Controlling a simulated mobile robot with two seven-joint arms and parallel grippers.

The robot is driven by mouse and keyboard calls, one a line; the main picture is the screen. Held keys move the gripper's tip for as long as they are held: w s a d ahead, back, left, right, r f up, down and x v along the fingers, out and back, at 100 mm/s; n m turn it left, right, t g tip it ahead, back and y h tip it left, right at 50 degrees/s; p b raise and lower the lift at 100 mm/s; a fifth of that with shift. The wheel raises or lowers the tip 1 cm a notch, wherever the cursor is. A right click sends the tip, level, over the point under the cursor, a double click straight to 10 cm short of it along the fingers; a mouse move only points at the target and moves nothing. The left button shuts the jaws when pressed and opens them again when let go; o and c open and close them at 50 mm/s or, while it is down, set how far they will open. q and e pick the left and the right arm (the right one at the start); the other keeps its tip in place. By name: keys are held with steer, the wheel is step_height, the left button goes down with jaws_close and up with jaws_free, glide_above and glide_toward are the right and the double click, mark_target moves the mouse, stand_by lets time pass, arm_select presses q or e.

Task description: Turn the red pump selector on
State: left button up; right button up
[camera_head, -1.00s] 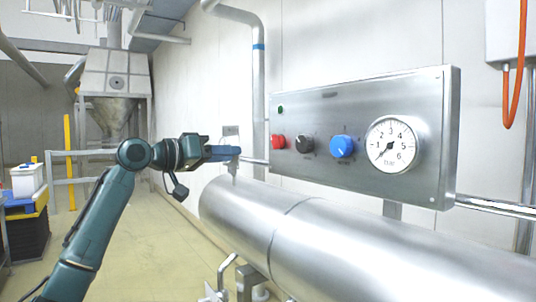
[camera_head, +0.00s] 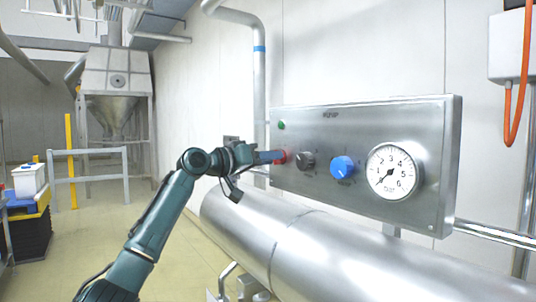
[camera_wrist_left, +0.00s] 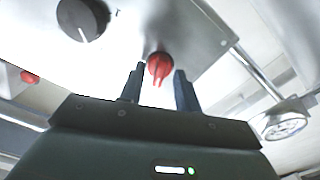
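The red pump selector (camera_head: 281,156) is the leftmost knob on the steel control panel (camera_head: 375,112). My left gripper (camera_head: 268,157) is right at it in the head view, its fingers pointing at the panel and partly covering the knob. In the left wrist view the red selector (camera_wrist_left: 159,67) shows just beyond and between the two fingertips (camera_wrist_left: 159,76). The fingers are apart, with a gap on each side of the knob, and look open. My right gripper is in neither view.
A black knob (camera_head: 305,161), a blue knob (camera_head: 342,167), a green button (camera_head: 281,125) and a pressure gauge (camera_head: 391,171) share the panel. A large steel pipe (camera_head: 330,250) runs below it. An orange hose (camera_head: 515,100) hangs at the right.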

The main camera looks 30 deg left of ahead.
arm_select(q)
steer(key=shift+w, duration=0.1)
steer(key=shift+c, duration=0.4)
jaws_close()
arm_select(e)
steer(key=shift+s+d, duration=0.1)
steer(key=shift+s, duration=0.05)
arm_select(q)
steer(key=shift+m, duration=4.4)
